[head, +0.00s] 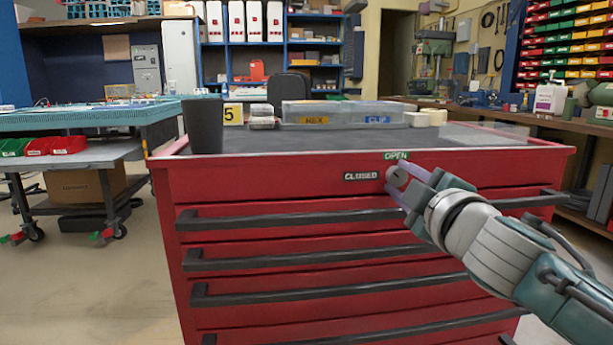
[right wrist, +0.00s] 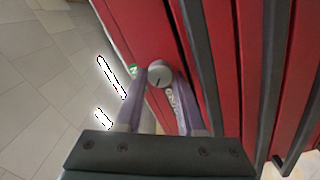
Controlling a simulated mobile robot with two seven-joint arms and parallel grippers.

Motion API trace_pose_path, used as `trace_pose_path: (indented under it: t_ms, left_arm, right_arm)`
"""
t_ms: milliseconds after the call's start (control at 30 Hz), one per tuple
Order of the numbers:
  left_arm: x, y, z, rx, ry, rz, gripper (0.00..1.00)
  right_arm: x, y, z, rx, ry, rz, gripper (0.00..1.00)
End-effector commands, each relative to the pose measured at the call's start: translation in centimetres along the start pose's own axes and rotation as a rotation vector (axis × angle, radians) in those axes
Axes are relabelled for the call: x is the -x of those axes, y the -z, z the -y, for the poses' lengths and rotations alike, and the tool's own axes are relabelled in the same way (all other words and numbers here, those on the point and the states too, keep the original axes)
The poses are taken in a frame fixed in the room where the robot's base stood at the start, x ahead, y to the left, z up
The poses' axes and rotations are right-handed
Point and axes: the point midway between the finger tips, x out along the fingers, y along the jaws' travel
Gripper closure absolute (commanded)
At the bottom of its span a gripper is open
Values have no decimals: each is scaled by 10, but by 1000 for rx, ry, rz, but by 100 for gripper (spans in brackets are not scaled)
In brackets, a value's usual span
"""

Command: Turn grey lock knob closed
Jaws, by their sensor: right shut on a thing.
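The grey lock knob (head: 397,174) is round and sits on the top front panel of the red tool cabinet (head: 270,180). A green OPEN label (head: 396,156) is above it and a dark CLOSED label (head: 361,176) is to its left. My right gripper (head: 401,178) reaches in from the right with its fingers on either side of the knob and is shut on it. In the right wrist view the knob (right wrist: 159,74) shows between the two purple fingers, with a short dark mark on its face. My left gripper is not in view.
Black drawer handles (head: 300,256) run across the cabinet front below the knob. On the cabinet top stand a black cup (head: 203,125), a yellow number 5 sign (head: 233,113) and clear lidded boxes (head: 345,112). A blue-edged workbench (head: 90,118) is at left, with open floor before it.

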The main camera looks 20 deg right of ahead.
Motion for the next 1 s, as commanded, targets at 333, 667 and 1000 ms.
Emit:
trace_pose_path:
  t_ms: [333,667,1000]
  left_arm:
    - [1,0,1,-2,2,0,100]
    - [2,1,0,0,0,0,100]
    - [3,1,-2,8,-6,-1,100]
  right_arm:
    - [0,0,0,327,1,1,100]
    - [0,0,1,583,0,1,100]
    - [0,0,1,717,0,0,100]
